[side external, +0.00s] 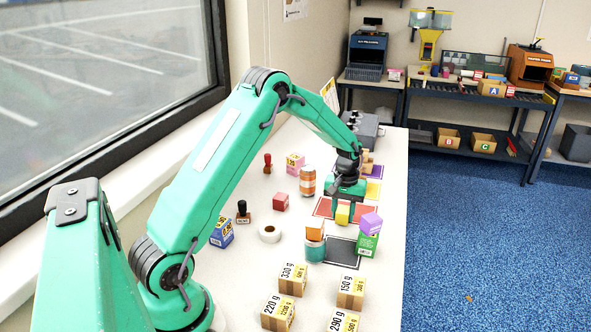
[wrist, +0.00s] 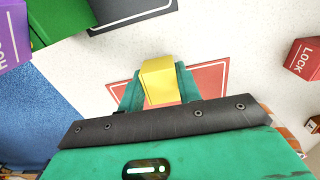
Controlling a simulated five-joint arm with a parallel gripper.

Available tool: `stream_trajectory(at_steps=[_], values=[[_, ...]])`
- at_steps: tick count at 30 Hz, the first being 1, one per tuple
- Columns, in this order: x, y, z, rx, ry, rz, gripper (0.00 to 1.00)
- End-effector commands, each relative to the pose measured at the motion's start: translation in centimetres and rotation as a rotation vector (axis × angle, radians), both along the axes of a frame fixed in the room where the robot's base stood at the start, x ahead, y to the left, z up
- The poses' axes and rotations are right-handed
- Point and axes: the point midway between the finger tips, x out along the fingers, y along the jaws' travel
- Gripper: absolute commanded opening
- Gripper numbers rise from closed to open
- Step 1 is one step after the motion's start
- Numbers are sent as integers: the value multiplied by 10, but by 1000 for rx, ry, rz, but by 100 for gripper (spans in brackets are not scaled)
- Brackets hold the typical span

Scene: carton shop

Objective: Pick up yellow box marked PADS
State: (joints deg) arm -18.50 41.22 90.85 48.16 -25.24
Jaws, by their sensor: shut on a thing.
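The yellow box (side external: 342,215) is between the two fingers of my gripper (side external: 344,208), over the red mat (side external: 322,208). In the wrist view the yellow box (wrist: 160,80) sits between the green fingers of my gripper (wrist: 158,88), which are shut on it from both sides. The red mat (wrist: 209,80) shows behind it. No PADS lettering is legible on the faces I see. I cannot tell whether the box touches the mat or is held just above it.
The red LOCK box (wrist: 303,60) is at right in the wrist view. Several brown cartons (side external: 293,279) stand nearer the camera.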

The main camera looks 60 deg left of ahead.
Motion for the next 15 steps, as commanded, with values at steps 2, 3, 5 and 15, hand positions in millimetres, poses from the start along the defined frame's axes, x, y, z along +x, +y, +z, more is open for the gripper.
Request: stream_trajectory(at_steps=[2, 3, 5, 15], values=[[1, 0, 9, 1, -4, 0, 12], [1, 0, 14, 1, -4, 0, 12], [1, 0, 22, 1, -4, 0, 12], [1, 0, 73, 1, -4, 0, 12]])
